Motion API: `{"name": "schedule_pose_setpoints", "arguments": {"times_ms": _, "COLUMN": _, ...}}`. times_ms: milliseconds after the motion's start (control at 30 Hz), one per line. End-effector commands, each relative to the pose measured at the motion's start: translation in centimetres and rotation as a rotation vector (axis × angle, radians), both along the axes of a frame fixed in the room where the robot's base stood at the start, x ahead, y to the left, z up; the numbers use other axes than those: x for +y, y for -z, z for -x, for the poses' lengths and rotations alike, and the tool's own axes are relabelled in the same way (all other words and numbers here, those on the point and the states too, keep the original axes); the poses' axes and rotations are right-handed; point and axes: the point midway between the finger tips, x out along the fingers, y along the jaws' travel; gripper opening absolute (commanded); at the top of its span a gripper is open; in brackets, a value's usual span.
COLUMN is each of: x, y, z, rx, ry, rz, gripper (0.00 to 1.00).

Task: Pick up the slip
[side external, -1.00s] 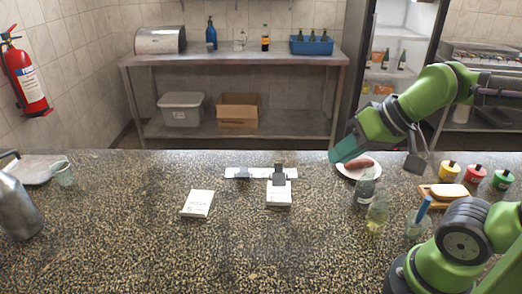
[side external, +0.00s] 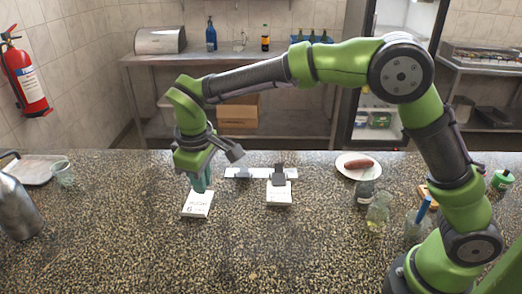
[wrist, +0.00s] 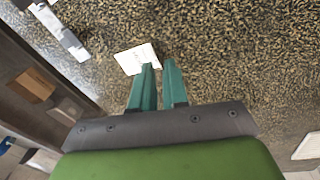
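Two white slips are in the side view. One slip (side external: 197,204), with printed writing, lies on the speckled counter left of centre. The other slip (side external: 279,194) hangs under a dark clip on the pale rail (side external: 259,172). My gripper (side external: 199,188) points down at the far edge of the left slip, and its teal fingers overlap that edge in the picture. In the wrist view a slip (wrist: 130,60) lies just beyond the fingertips (wrist: 158,64), mostly to their left. The fingers have a narrow, empty gap. I cannot tell whether they touch the slip.
On the right stand a plate (side external: 345,165) with a sausage, a dark bottle (side external: 366,193), a glass jar (side external: 378,208) and a green pot (side external: 502,180). A metal jug (side external: 17,207) and a cup (side external: 63,173) stand at the left. The front middle counter is clear.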

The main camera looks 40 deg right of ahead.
Motion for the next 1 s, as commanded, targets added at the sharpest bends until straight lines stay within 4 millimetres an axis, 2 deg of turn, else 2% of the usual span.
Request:
{"name": "schedule_pose_setpoints", "arguments": {"times_ms": 33, "x": 1.3, "y": 1.0, "z": -1.1, "rx": 0.006, "ry": -0.048, "rz": 0.037, "gripper": 0.14}}
{"name": "schedule_pose_setpoints", "arguments": {"times_ms": 133, "x": 2.4, "y": 1.2, "z": -2.7, "rx": 0.000, "ry": -0.114, "rz": 0.092, "gripper": 0.14}}
{"name": "schedule_pose_setpoints", "arguments": {"times_ms": 300, "x": 2.3, "y": -1.0, "z": -4.0, "rx": -0.024, "ry": -0.168, "rz": 0.132, "gripper": 0.14}}
{"name": "schedule_pose_setpoints", "arguments": {"times_ms": 367, "x": 2.0, "y": -0.5, "z": -3.8, "rx": -0.005, "ry": -0.180, "rz": 0.140, "gripper": 0.14}}
{"name": "schedule_pose_setpoints", "arguments": {"times_ms": 467, "x": 1.7, "y": 0.9, "z": -3.9, "rx": -0.001, "ry": -0.187, "rz": 0.141, "gripper": 0.14}}
{"name": "schedule_pose_setpoints", "arguments": {"times_ms": 800, "x": 0.4, "y": 7.9, "z": -5.0, "rx": -0.002, "ry": -0.183, "rz": 0.139, "gripper": 0.14}}
{"name": "schedule_pose_setpoints", "arguments": {"times_ms": 1000, "x": 0.0, "y": 10.2, "z": -5.5, "rx": -0.005, "ry": -0.184, "rz": 0.137, "gripper": 0.14}}
